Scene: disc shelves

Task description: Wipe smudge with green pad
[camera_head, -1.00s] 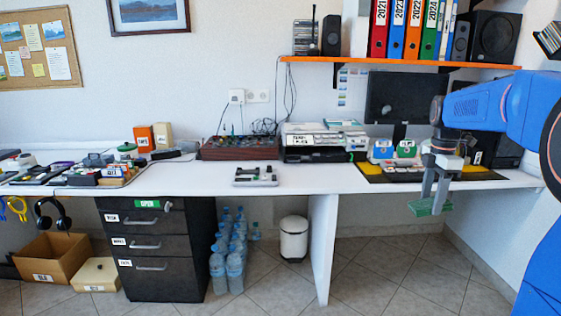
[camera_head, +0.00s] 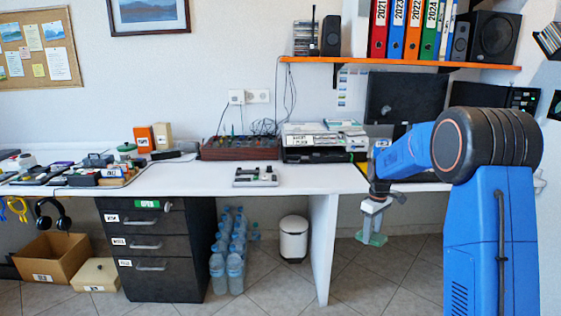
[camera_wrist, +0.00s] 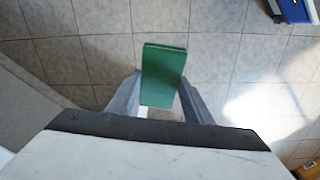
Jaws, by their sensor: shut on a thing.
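My gripper (camera_head: 372,229) is shut on the green pad (camera_head: 374,239), in front of the desk's edge and below the desktop level in the head view. In the wrist view the green pad (camera_wrist: 163,75) sticks out between the two grey fingers, over the tiled floor.
The white desktop (camera_head: 310,178) is clear around a small grey device (camera_head: 256,177). A mixer (camera_head: 240,148), a printer (camera_head: 312,142) and a monitor (camera_head: 405,97) stand at the back. Under the desk are a white bin (camera_head: 293,238), bottles (camera_head: 227,262) and a black drawer unit (camera_head: 155,265).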

